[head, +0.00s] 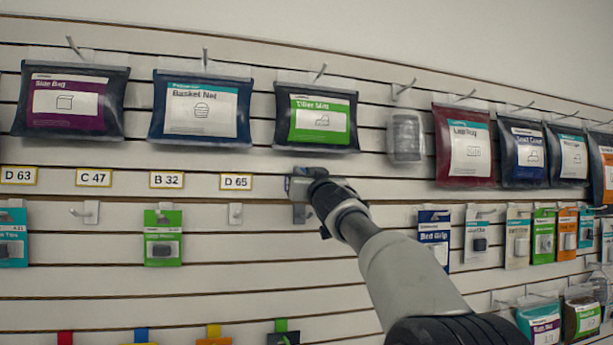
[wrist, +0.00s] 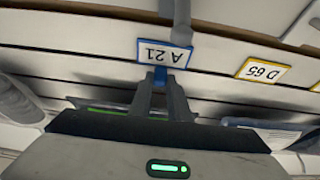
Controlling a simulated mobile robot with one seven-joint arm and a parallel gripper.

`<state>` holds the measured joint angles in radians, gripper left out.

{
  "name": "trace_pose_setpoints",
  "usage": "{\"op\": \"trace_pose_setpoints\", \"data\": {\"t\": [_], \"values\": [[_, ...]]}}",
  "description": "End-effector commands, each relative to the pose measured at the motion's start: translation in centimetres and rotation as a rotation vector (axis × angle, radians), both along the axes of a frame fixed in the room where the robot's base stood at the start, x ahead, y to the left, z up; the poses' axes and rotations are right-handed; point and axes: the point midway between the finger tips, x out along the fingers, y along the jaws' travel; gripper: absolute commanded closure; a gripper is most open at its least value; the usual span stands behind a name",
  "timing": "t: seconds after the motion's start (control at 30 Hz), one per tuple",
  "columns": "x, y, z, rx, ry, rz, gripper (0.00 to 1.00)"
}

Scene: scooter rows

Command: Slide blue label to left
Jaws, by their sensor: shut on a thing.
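In the head view my gripper (head: 303,184) is at the label rail, to the right of the D 65 label (head: 236,182). The D 65 label has a yellow edge and also shows at the right of the wrist view (wrist: 262,72), with a gap of bare rail between the two labels.
More yellow-edged labels, B 32 (head: 167,180), C 47 (head: 93,178) and D 63 (head: 19,176), sit further left. A green-labelled bag (head: 319,119) hangs above my gripper. An empty hook (head: 235,213) sticks out below D 65. A grey post (wrist: 181,22) stands close to A 21.

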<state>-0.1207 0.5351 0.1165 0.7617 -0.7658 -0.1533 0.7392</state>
Motion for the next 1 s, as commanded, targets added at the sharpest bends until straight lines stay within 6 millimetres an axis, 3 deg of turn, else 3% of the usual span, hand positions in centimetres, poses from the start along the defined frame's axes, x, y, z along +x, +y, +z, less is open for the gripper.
{"op": "trace_pose_setpoints", "data": {"t": [0.03,0.13,0.57,0.67,1.0], "values": [[-0.1,0.3,0.0,0.000,-0.001,0.005,0.82],[-0.1,0.3,0.0,0.000,-0.001,0.005,0.65],[-0.9,-0.1,-0.6,0.000,-0.003,0.003,0.64],[-2.2,-0.6,-1.5,0.000,-0.002,0.003,0.64],[-9.5,-2.9,-4.4,0.000,-0.002,0.003,0.64]]}}
